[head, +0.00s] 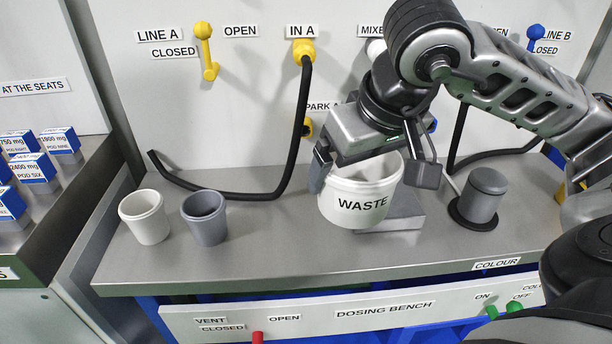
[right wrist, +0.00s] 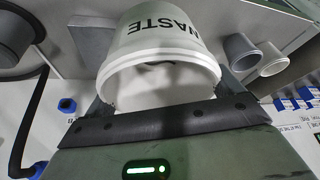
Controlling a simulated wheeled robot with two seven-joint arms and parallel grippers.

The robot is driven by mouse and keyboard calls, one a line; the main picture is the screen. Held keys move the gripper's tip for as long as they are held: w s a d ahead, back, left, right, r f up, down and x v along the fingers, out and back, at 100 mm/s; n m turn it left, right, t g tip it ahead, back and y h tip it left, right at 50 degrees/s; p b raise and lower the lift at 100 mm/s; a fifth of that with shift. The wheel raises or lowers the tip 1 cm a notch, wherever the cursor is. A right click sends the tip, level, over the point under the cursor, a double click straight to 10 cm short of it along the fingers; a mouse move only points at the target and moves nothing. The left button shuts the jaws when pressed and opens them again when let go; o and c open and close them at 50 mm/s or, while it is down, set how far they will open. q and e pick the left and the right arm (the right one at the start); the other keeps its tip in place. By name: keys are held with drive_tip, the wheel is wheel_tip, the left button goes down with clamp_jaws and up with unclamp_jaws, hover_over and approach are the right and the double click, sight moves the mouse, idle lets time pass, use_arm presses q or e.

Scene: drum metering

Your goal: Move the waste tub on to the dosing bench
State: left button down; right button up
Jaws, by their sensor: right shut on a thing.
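The waste tub (head: 358,208) is a white round tub with a dark WASTE label, upright in the head view. My right gripper (head: 375,180) is shut on it, with the fingers at its sides near the rim. The tub also shows in the right wrist view (right wrist: 160,50), between the fingers. It is over the grey dosing bench (head: 270,240), in front of and partly over a grey block (head: 405,215). I cannot tell whether its base touches the bench top. My left gripper is not in view.
A white cup (head: 145,217) and a grey cup (head: 205,218) stand at the left on the bench. A grey lidded cylinder (head: 485,197) stands at the right. The bench front between the grey cup and the tub is clear.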

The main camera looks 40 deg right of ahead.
drive_tip(key=shift+w+a+f, duration=0.5)
drive_tip(key=shift+w+f, duration=1.1)
drive_tip(key=shift+f, duration=0.25)
drive_tip(key=shift+w+a+f, duration=0.55)
drive_tip(key=shift+w+f, duration=1)
drive_tip(key=shift+f, duration=0.35)
drive_tip(key=shift+w+a+f, duration=0.5)
drive_tip(key=shift+w+f, duration=1.1)
drive_tip(key=shift+f, duration=0.25)
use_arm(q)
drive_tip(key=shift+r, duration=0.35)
use_arm(e)
drive_tip(key=shift+f+b, duration=0.25)
drive_tip(key=shift+b, duration=0.35)
drive_tip(key=o, duration=0.7)
drive_tip(key=shift+r, duration=0.1)
drive_tip(key=shift+o, duration=0.2)
drive_tip(key=shift+r+p, duration=0.2)
drive_tip(key=shift+p, duration=0.15)
use_arm(q)
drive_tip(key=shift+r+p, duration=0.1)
drive_tip(key=shift+p, duration=0.3)
use_arm(e)
drive_tip(key=v, duration=1.2)
